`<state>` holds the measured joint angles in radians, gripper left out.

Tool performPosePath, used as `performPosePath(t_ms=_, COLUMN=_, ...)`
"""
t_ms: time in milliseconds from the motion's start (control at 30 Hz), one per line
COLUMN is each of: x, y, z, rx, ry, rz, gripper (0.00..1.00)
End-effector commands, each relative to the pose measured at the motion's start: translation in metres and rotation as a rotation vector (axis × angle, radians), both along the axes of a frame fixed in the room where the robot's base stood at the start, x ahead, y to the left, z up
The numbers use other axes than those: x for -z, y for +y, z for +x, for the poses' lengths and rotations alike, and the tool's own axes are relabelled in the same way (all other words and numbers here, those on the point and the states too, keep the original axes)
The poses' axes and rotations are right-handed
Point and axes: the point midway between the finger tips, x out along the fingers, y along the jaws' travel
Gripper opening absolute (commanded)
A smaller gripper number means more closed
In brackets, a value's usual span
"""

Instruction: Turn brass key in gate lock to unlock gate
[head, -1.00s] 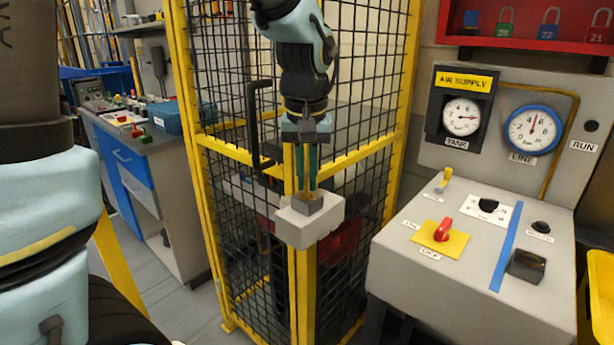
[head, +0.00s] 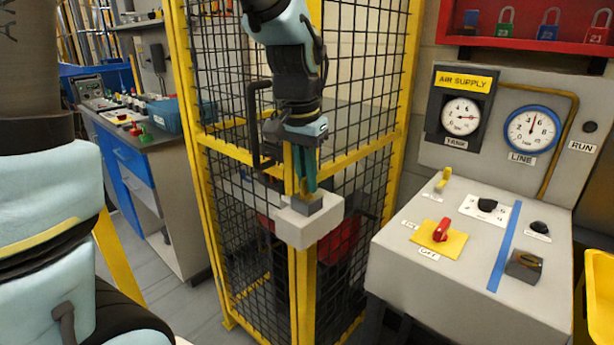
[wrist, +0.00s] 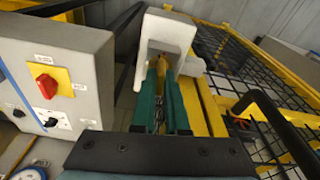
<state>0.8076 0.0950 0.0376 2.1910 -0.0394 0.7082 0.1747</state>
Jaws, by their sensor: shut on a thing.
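The gate lock is a pale grey box (head: 322,230) on the yellow gate post, with a darker grey block (head: 308,204) on top. It also shows at the top of the wrist view (wrist: 168,32). My gripper (head: 306,186) points down above the lock, its green fingers shut on the brass key. Only a small brass part of the key (wrist: 163,62) shows between the fingertips, close against the lock. The fingers lean a little in the head view. How far the key sits in the lock is hidden.
The mesh gate (head: 230,215) with yellow frame and a black handle (head: 252,125) stands beside the gripper. A grey control console (head: 460,285) with a red knob (head: 442,230) is at right. A workbench (head: 165,170) is at left.

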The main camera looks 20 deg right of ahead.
Motion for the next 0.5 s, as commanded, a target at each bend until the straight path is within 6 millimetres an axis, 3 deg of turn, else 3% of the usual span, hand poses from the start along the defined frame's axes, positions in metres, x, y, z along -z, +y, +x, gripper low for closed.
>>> performPosePath(t_ms=267, x=0.0004, y=0.0006, z=-0.0002, rx=0.014, ry=0.001, rz=0.002, gripper=0.00)
performPosePath(t_ms=500, x=0.0003, y=0.0008, z=0.0001, rx=0.208, ry=0.001, rz=0.002, gripper=0.00)
